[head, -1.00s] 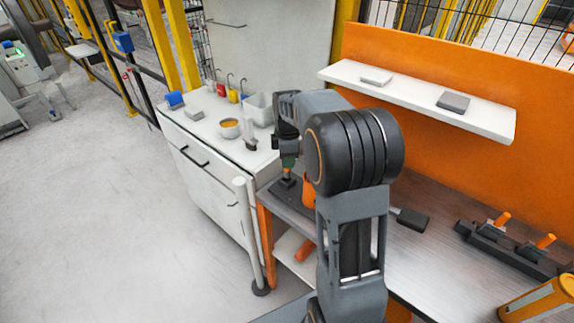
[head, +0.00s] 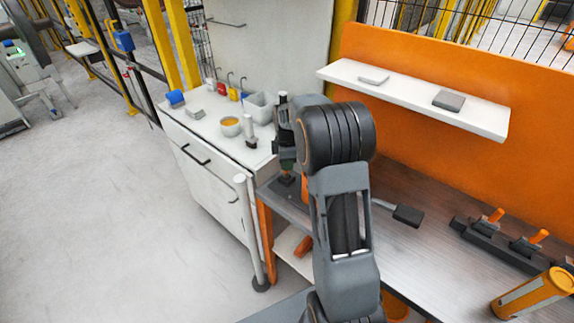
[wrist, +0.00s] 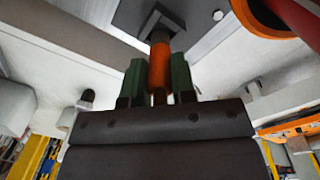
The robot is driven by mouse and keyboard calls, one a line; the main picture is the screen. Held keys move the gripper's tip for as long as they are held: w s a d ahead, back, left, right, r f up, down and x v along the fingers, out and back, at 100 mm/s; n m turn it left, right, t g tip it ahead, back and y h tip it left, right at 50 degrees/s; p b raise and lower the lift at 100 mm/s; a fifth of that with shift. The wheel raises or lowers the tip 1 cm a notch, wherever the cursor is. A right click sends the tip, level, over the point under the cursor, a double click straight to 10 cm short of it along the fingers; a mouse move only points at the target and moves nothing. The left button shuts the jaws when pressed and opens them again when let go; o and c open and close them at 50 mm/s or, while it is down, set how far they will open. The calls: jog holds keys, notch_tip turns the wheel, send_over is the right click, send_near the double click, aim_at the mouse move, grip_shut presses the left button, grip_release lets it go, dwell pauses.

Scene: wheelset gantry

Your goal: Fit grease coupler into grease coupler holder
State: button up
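The grease coupler (wrist: 160,66), an orange cylinder with a darker end, stands between the green fingers of my gripper (wrist: 159,80) in the wrist view. The fingers lie close along both its sides. Its dark far end lines up with a dark, square-edged block (wrist: 150,14), which looks like the grease coupler holder; I cannot tell whether the end is inside it. In the head view my gripper (head: 287,165) points down over a dark plate (head: 297,193) at the bench's left end. My arm hides most of the coupler and holder there.
An orange cup stands beside the gripper, its rim (wrist: 262,20) close in the wrist view. A white cabinet (head: 215,160) with bowls and small items is at the left. A black-headed tool (head: 407,215) and a dark rack (head: 505,245) lie on the bench to the right.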

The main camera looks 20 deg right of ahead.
jog(key=o, duration=0.3)
jog(key=shift+s+f, duration=0.2)
jog(key=shift+f, duration=0.9)
jog(key=shift+o, duration=0.8)
jog(key=shift+w+f, duration=0.15)
jog(key=shift+w, duration=0.25)
jog(key=shift+s+r, duration=0.2)
jog(key=shift+r, duration=0.1)
jog(key=shift+w+r, duration=0.15)
jog(key=shift+r, duration=0.1)
notch_tip(320, 180, up, 11)
jog(key=shift+f, duration=0.15)
jog(key=shift+a+r, duration=0.1)
jog(key=shift+r, duration=0.25)
jog(key=s+a+m+t, duration=0.2)
jog(key=s+a+m, duration=0.3)
jog(key=s, duration=0.6)
jog(key=s+a+m+t, duration=0.1)
jog(key=s+a+m, duration=0.4)
jog(key=s+m, duration=0.4)
jog(key=shift+s+a+t, duration=0.2)
jog(key=shift+s+t, duration=0.2)
jog(key=shift+s, duration=0.7)
